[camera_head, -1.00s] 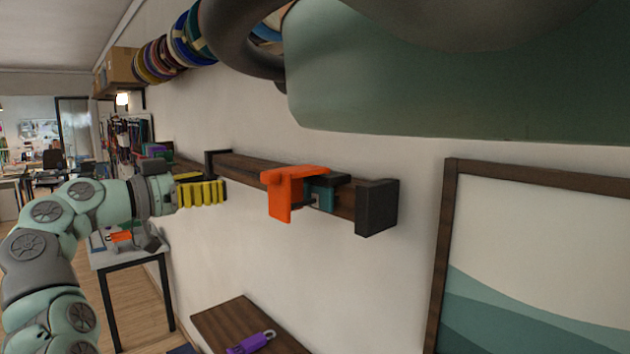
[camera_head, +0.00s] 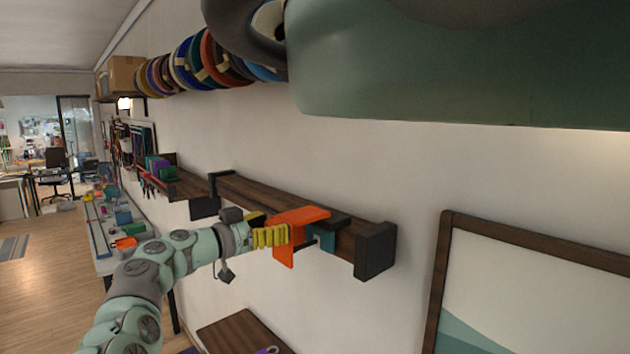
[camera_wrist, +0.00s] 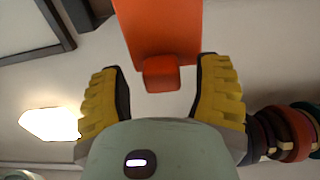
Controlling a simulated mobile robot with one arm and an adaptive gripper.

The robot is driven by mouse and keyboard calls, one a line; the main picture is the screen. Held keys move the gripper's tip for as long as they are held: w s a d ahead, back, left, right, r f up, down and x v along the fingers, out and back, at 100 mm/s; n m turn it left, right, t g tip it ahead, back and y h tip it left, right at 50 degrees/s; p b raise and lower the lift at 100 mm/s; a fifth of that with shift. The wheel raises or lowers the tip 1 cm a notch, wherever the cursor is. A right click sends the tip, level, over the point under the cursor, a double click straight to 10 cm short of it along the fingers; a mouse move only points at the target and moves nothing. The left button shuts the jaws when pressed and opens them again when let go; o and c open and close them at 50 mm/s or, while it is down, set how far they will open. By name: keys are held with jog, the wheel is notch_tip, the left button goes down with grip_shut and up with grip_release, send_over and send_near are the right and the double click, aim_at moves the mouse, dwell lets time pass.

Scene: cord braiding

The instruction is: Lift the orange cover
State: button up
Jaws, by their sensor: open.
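The orange cover (camera_head: 287,250) is an angled plate on the dark wooden wall rail, with a flat top and a front flap hanging down. A teal block (camera_head: 323,238) sits beside it on the right, partly hidden. My gripper (camera_head: 284,235) has yellow ribbed fingers and is at the cover's left side in the head view. In the wrist view my gripper (camera_wrist: 162,95) is open, and a small orange tab of the cover (camera_wrist: 162,74) lies between and slightly beyond the fingertips. Whether a finger touches the cover cannot be told.
The wooden rail (camera_head: 262,194) ends in a black bracket (camera_head: 375,250) at right. A framed picture (camera_head: 530,290) hangs further right. Cord spools (camera_head: 190,60) line a shelf above. A small wooden shelf (camera_head: 240,335) is below. A cluttered workbench stands at left.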

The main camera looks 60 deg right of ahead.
jog(key=shift+o, duration=0.3)
jog(key=shift+d, duration=0.25)
grip_shut()
dwell(0.4)
